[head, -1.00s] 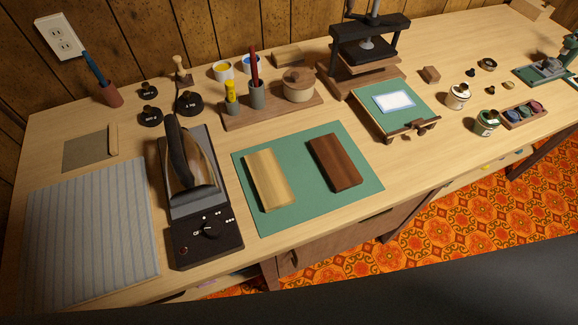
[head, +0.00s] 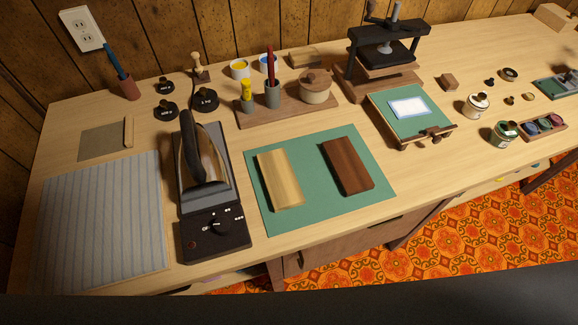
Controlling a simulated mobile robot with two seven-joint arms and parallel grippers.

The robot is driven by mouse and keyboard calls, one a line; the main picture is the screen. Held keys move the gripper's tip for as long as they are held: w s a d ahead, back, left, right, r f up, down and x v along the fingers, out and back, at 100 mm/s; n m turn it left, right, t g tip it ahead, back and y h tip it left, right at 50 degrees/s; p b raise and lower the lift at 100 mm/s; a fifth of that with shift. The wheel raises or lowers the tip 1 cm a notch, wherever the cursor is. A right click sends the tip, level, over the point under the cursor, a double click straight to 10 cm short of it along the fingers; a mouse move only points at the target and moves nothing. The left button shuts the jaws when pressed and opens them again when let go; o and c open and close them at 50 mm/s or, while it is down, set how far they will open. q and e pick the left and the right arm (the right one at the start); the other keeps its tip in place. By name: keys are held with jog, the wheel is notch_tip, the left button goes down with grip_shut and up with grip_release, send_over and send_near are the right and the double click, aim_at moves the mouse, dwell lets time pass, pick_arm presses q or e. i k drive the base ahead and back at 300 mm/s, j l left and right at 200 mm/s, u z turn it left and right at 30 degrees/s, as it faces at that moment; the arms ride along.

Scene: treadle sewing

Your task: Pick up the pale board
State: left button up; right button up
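The pale board (head: 280,179) lies flat on the left part of the green mat (head: 318,203) on the workbench. A dark brown board (head: 348,167) lies on the same mat to its right, with a strip of bare mat between them. Neither of my grippers shows in the head view. Nothing covers the pale board.
An iron (head: 196,160) on its dark stand is close left of the mat, beside a striped cloth pad (head: 100,220). A wooden rack (head: 285,107) with pots stands behind the mat. A press (head: 385,60) and a green-topped board (head: 410,112) are at back right.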

aim_at(283, 188)
jog(key=k+l+u, duration=0.15)
jog(key=l+u, duration=0.2)
jog(key=k+l+u, duration=0.15)
jog(key=u, duration=0.15)
jog(key=k+l+u, duration=0.35)
jog(key=i, duration=0.1)
